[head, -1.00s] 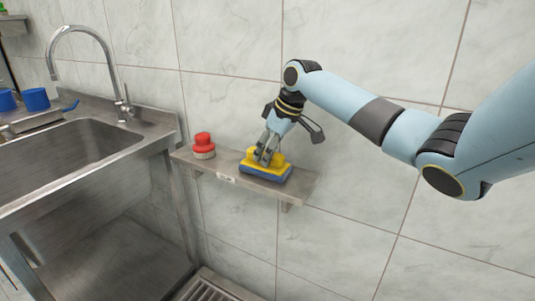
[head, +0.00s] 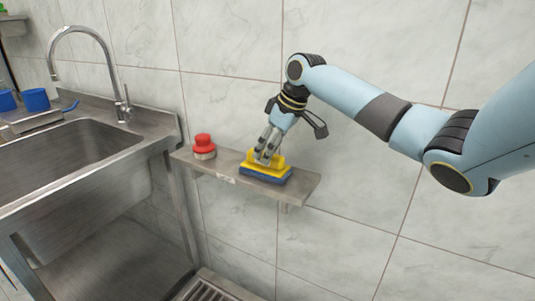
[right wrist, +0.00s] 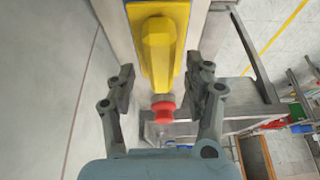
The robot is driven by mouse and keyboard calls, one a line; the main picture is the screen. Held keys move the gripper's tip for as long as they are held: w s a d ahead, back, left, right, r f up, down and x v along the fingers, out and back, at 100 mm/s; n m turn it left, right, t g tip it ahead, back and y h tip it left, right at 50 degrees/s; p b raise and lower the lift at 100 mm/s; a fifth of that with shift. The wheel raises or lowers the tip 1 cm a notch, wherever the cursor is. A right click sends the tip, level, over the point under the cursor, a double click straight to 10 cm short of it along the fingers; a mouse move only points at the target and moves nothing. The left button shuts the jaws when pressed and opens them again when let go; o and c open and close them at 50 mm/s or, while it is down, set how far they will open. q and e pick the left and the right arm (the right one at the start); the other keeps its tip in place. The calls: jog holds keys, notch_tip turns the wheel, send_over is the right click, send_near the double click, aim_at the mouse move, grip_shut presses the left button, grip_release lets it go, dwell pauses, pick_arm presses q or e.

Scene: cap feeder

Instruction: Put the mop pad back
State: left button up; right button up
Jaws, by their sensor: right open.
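The mop pad, a yellow block with a yellow grip on a blue base, rests flat on a small metal wall shelf (head: 305,186). The pad (head: 281,170) shows near the shelf's right part in the head view; its yellow grip (right wrist: 158,45) fills the upper middle of the right wrist view. My right gripper (head: 263,158) is just above the pad, its fingertips close to the grip. In the right wrist view the two fingers (right wrist: 162,76) stand wide apart, one on each side of the grip. My left gripper is not in view.
A red-topped brush (head: 203,146) stands on the shelf left of the pad, also in the right wrist view (right wrist: 164,110). A metal sink (head: 75,155) with a tap is to the left. Blue cups (head: 36,99) stand beyond it. The tiled wall is right behind the shelf.

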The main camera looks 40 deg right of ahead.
jog(key=v, duration=1)
